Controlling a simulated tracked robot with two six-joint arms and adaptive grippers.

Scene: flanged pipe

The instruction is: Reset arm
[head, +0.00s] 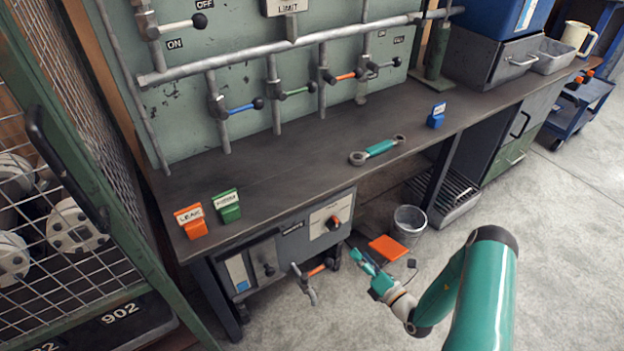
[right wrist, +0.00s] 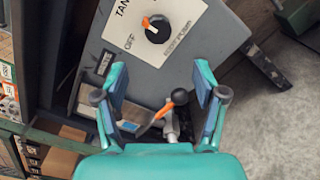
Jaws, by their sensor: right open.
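My right gripper (head: 367,266) is in front of the workbench, below the level of its top, at the end of my green arm. In the right wrist view its two fingers (right wrist: 160,105) stand wide apart with nothing held between them. Beyond the fingers, an orange-handled valve (right wrist: 172,108) with a black knob shows on the grey tank unit (right wrist: 190,60). In the head view that valve (head: 312,272) is to the left of the gripper, apart from it. My left gripper is in neither view.
The workbench (head: 290,150) holds a teal wrench (head: 380,148), an orange LEAK tag (head: 190,221), a green tag (head: 227,205) and a blue tag (head: 436,115). A bucket (head: 408,222) and a mesh cage (head: 60,190) stand nearby. Floor at the right is clear (head: 560,230).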

